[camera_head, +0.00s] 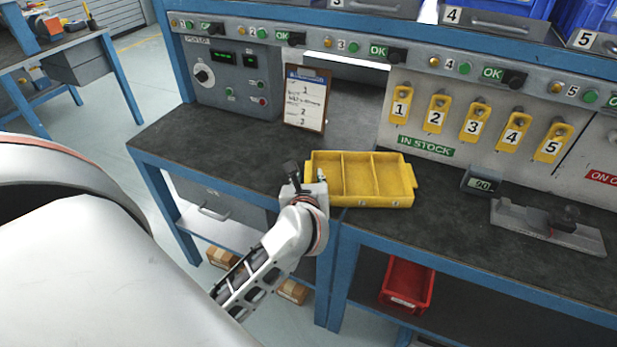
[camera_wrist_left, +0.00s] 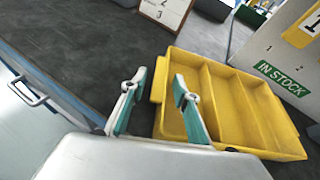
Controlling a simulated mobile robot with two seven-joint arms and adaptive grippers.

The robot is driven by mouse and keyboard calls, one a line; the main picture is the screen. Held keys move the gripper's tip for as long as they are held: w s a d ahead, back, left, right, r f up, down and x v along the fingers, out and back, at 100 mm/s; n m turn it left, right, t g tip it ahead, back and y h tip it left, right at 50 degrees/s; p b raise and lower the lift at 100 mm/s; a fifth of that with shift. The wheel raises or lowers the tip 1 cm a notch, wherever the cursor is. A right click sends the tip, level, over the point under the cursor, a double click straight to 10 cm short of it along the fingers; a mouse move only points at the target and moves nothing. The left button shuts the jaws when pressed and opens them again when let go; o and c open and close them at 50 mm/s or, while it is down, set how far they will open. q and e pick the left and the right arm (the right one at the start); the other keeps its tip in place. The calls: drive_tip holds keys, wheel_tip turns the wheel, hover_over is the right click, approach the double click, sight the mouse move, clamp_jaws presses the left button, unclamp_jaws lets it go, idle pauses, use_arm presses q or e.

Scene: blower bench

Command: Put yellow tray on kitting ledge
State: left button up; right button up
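The yellow tray (camera_head: 378,200) lies on the dark bench top, with three long compartments that look empty. It also shows in the wrist view (camera_wrist_left: 228,131), right of the fingers. My left gripper (camera_head: 307,174) is at the tray's left end. In the wrist view its teal-padded fingers (camera_wrist_left: 158,86) are apart, with the tray's left end lip just beyond them. I cannot tell whether a finger touches the tray. My right gripper is not in view. I cannot tell which surface is the kitting ledge.
A clipboard (camera_head: 305,99) leans behind the tray. Yellow numbered tags (camera_head: 437,115) hang on the back panel. A small display box (camera_head: 482,181) and a grey metal fixture (camera_head: 548,228) stand to the right. A red bin (camera_head: 406,286) is below. Bench top left of the tray is clear.

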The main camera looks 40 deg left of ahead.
use_arm(q)
drive_tip(key=p+v, duration=0.1)
drive_tip(key=v, duration=1)
wheel_tip(320, 180, up, 8)
drive_tip(key=a+m+t+y, duration=0.1)
drive_tip(key=m+t+y, duration=0.3)
drive_tip(key=m, duration=0.6)
drive_tip(key=d+f+m+t+h, duration=0.25)
drive_tip(key=d+m+h, duration=0.25)
drive_tip(key=m, duration=0.5)
drive_tip(key=d+f+m+t+h, duration=0.1)
drive_tip(key=d+m+t+h, duration=0.4)
drive_tip(key=m, duration=0.4)
drive_tip(key=s+d+f+m+g+h, duration=0.2)
drive_tip(key=d+f+m+g+h, duration=0.1)
drive_tip(key=f+m, duration=0.3)
drive_tip(key=s+d+f+m+g+h, duration=0.2)
drive_tip(key=f+m+g+h, duration=0.1)
drive_tip(key=f+m, duration=0.3)
drive_tip(key=s+a+f+m+g+y, duration=0.1)
drive_tip(key=s+f+m+g, duration=0.2)
drive_tip(key=f, duration=0.5)
drive_tip(key=s+a+f+m+g+y, duration=0.1)
drive_tip(key=s+a+f+m+g, duration=0.1)
drive_tip(key=s+f+m, duration=0.3)
wheel_tip(320, 180, down, 4)
drive_tip(key=shift+s+a+f+g, duration=0.15)
drive_tip(key=shift+s+f+g, duration=0.15)
drive_tip(key=shift+g, duration=0.25)
